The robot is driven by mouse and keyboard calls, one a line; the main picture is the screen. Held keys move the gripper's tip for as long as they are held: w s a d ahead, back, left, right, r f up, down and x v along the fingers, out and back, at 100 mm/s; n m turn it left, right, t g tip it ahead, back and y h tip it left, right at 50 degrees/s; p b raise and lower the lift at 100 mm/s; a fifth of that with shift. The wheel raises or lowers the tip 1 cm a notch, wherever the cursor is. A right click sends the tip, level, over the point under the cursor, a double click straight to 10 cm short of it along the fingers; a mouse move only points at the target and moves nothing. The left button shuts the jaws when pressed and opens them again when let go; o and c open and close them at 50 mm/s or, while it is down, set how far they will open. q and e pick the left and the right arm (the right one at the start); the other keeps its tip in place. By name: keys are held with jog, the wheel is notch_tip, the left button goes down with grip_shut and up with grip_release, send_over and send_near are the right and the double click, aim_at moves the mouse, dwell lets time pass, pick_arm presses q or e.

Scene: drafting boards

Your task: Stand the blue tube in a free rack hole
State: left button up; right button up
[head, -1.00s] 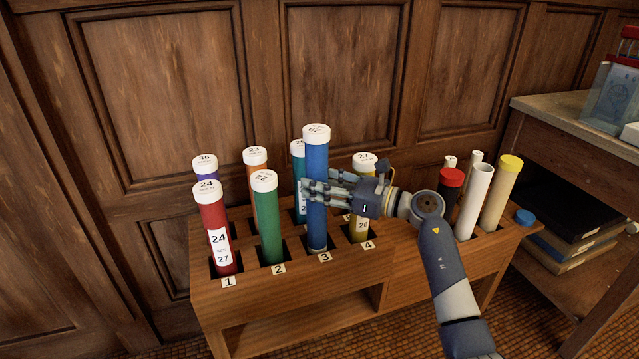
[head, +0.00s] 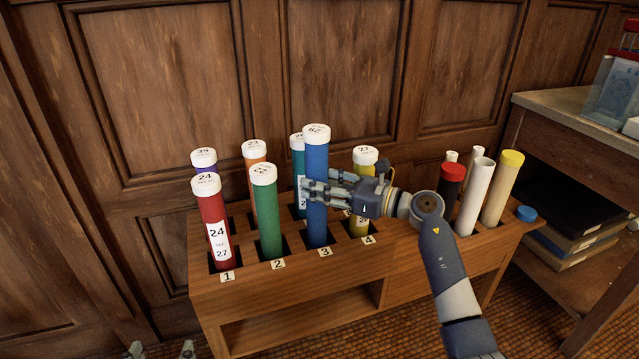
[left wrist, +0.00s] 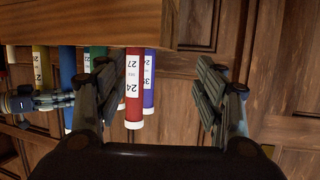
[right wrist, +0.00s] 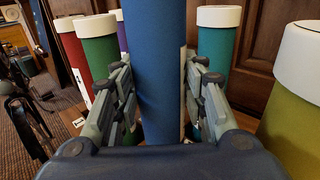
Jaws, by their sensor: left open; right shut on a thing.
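The blue tube (head: 317,190) with a white cap stands upright over hole 3 of the wooden rack (head: 300,290). Its lower end appears just inside that hole, and its top rises above the neighbouring tubes. My right gripper (head: 312,192) is shut around its middle from the right. The blue tube fills the space between the fingers in the right wrist view (right wrist: 160,70). My left gripper (head: 161,350) is open and empty, with only its fingertips at the bottom left of the head view; both fingers show apart in the left wrist view (left wrist: 155,90).
A red tube (head: 213,225) stands in hole 1 and a green tube (head: 265,220) in hole 2. Purple, orange, teal and yellow tubes stand behind. Black, white and tan tubes fill the rack's right end. A wooden shelf table (head: 560,105) is at the right; wall panels stand behind.

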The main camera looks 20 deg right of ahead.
aim_at(327, 167)
pick_arm(q)
jog(key=s+r+t+h+b, duration=0.2)
jog(key=r+t, duration=0.4)
jog(key=r, duration=0.4)
jog(key=s+d+r+t+h+b, duration=0.1)
jog(key=s+r+t+h+b, duration=0.1)
jog(key=r+t, duration=0.4)
jog(key=shift+d+r, duration=0.3)
jog(key=shift+r, duration=1.6)
pick_arm(e)
jog(key=shift+f, duration=2.6)
jog(key=o, duration=1.3)
notch_tip(327, 167, up, 10)
